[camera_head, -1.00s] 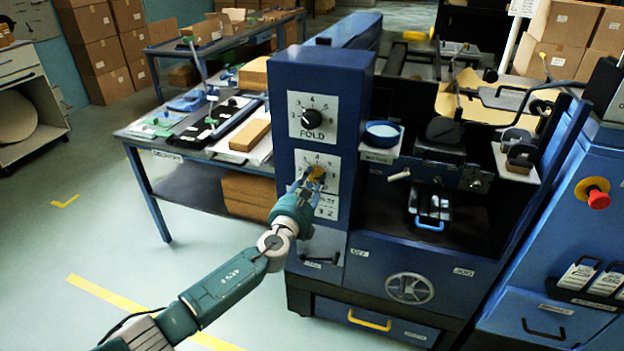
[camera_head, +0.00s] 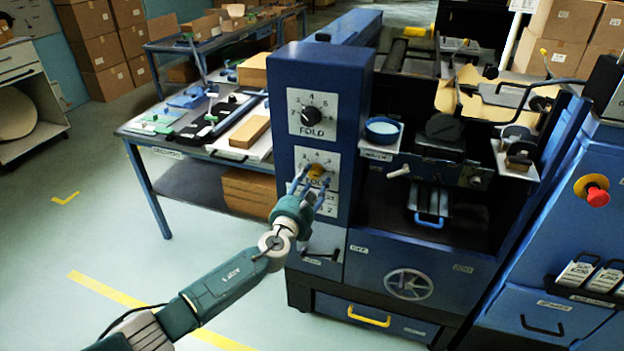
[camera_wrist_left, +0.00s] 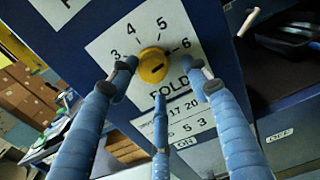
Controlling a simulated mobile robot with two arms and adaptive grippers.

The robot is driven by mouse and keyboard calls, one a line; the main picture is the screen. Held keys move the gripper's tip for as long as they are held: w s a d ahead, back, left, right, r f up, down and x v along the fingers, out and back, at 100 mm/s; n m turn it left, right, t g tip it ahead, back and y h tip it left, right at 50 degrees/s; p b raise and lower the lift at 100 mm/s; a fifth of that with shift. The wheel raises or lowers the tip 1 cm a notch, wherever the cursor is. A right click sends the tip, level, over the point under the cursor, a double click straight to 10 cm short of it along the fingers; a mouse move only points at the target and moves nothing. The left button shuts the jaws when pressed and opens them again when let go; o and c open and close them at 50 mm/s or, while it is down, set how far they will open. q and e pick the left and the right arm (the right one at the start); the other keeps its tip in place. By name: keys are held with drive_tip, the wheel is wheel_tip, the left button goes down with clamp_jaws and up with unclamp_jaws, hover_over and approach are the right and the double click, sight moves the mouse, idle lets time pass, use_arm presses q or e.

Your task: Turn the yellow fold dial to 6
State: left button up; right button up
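The yellow fold dial (camera_head: 317,171) sits on a white numbered plate on the front of the blue machine column. In the left wrist view the dial (camera_wrist_left: 153,66) shows in full, with printed 3, 4, 5 and 6 around it and FOLD below. A short dark mark on it slants toward the right, roughly the 6 side; its exact reading is hard to tell. My left gripper (camera_head: 312,189) is in front of the dial. My right gripper is not in view.
A black dial (camera_head: 311,115) on its own plate, also labelled FOLD, is above. A shelf with a round blue dish (camera_head: 382,132) juts out right of the column. A handwheel (camera_head: 409,284) and yellow drawer handle (camera_head: 369,317) are below. Open floor lies left.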

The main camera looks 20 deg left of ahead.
use_arm(q)
drive_tip(key=shift+w+a+r, duration=0.1)
drive_tip(key=shift+r, duration=0.2)
drive_tip(key=shift+s, duration=0.2)
drive_tip(key=s, duration=1.1)
drive_tip(key=shift+s+a, duration=0.25)
drive_tip(key=shift+s, duration=0.05)
drive_tip(key=shift+f, duration=0.1)
